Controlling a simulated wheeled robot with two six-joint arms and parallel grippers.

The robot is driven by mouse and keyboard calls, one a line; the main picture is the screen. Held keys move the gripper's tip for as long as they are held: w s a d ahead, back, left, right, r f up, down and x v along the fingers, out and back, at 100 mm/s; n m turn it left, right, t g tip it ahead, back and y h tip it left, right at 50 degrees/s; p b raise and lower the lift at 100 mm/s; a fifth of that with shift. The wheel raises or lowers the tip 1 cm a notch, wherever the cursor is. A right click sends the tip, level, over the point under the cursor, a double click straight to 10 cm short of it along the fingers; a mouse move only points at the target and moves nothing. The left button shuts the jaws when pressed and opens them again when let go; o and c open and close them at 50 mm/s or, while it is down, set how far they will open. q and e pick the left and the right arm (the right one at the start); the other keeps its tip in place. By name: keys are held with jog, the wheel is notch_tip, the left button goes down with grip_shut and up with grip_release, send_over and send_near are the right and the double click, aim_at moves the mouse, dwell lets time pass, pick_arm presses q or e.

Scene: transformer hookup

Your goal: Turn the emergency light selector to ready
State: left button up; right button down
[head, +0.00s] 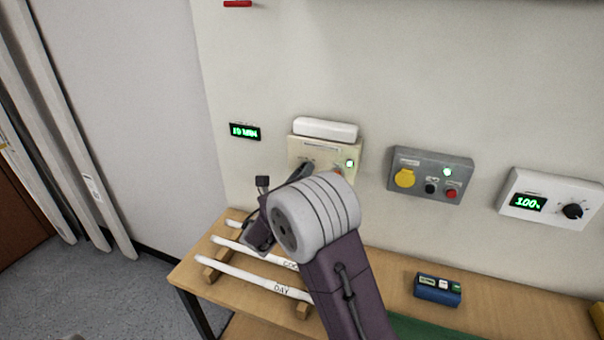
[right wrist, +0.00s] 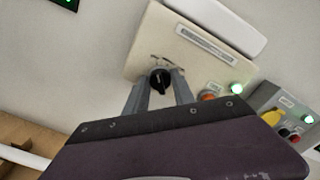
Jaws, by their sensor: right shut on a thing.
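The emergency light unit is a cream panel (head: 322,150) on the wall with a white lamp (head: 325,128) on top and a lit green indicator (head: 349,163). In the right wrist view the panel (right wrist: 180,45) appears tilted. Its black selector knob (right wrist: 160,80) sits between the two fingers of my right gripper (right wrist: 161,86), which is shut on it. The knob's pointer direction and the small markings above it are too small to read. In the head view my right gripper (head: 303,171) reaches the panel's lower left and hides the knob. My left gripper is not in view.
A grey box (head: 431,174) with a yellow socket and buttons, and a white dial unit (head: 550,199) reading 100%, are right of the panel. A small display (head: 245,131) is left. Below, the wooden bench (head: 470,285) holds white tubes (head: 253,277) and a blue device (head: 438,290).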

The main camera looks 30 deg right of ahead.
jog(key=shift+f+m+b, duration=0.1)
jog(key=shift+m+b, duration=3.8)
jog(key=shift+b, duration=0.9)
jog(key=c, duration=1.1)
grip_release()
jog(key=shift+s, duration=0.1)
